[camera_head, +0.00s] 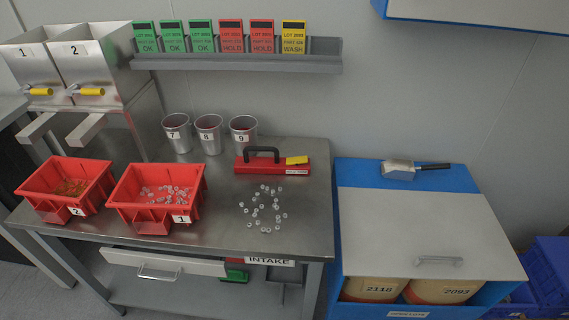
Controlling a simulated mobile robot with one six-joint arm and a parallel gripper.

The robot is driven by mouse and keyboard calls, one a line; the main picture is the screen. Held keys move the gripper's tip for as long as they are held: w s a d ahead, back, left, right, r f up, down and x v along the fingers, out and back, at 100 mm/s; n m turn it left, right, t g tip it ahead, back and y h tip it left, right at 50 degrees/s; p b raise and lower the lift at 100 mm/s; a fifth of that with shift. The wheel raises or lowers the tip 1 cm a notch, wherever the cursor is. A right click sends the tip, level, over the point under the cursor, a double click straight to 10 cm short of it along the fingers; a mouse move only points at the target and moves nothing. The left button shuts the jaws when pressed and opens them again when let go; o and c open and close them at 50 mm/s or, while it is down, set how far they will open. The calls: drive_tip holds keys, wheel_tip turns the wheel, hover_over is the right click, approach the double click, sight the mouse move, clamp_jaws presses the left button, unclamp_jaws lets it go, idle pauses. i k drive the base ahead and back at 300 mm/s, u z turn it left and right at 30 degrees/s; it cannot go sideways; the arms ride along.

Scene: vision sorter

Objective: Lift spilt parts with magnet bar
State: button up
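The magnet bar (280,167) is a red block with a black handle and a yellow tab. It lies on the steel table behind the spilt parts. The spilt parts (264,209) are many small pale pieces scattered on the right part of the table top. Red bin 1 (188,207) stands left of them and holds similar pale parts. Red bin 2 (97,174) stands further left with small brownish parts in it. My gripper is not in view.
Metal cups 7 (177,134), 8 (209,134) and 9 (243,129) stand at the table's back. A card shelf (235,64) hangs above. A blue chest (430,235) with a scoop (408,169) on it stands right. Bare table (225,240) lies around the spill.

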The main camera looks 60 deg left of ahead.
sight(276, 165)
drive_tip(key=u, duration=0.6)
drive_tip(key=i, duration=0.25)
drive_tip(key=u, duration=4.65)
drive_tip(key=i, duration=0.1)
drive_tip(key=z, duration=2.85)
drive_tip(key=k, duration=0.2)
drive_tip(key=u, duration=1.75)
